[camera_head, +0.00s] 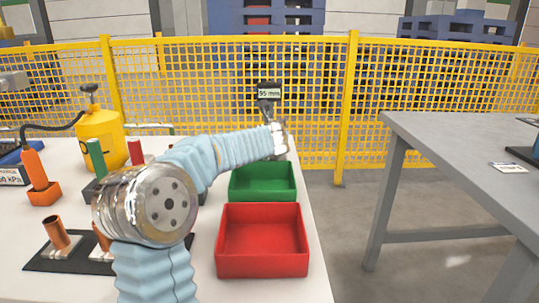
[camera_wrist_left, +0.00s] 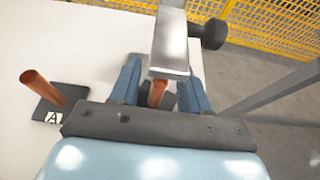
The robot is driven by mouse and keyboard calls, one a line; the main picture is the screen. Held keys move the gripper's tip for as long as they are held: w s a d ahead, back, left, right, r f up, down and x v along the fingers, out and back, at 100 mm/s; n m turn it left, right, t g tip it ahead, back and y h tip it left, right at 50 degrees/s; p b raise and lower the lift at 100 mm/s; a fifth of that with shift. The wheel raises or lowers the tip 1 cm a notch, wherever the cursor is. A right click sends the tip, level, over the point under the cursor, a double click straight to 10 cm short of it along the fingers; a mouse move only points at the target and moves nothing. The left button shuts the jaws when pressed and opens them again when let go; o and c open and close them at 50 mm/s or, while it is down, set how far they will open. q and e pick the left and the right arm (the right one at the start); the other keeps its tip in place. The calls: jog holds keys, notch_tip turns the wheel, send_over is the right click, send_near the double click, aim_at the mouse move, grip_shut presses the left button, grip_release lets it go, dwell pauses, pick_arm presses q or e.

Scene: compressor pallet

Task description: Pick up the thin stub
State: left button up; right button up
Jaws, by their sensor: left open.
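Two tilted copper stubs, one (camera_head: 55,232) clear and one (camera_head: 102,238) partly behind my arm, stand on a black plate (camera_head: 45,264) at the near left in the head view. The left wrist view shows one copper stub (camera_wrist_left: 42,86) leaning on a dark plate marked A. Another short copper stub (camera_wrist_left: 157,93) shows between the blue fingers of my left gripper (camera_wrist_left: 158,78), which is open. A grey metal block (camera_wrist_left: 171,45) hides part of that stub. I cannot tell which stub is the thin one.
A green bin (camera_head: 262,195) and a red bin (camera_head: 262,268) sit along the table's right side. A yellow canister (camera_head: 98,137) stands at left. A yellow fence (camera_head: 430,90) runs behind; a grey table (camera_head: 470,160) is at right.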

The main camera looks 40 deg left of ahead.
pick_arm(q)
grip_shut()
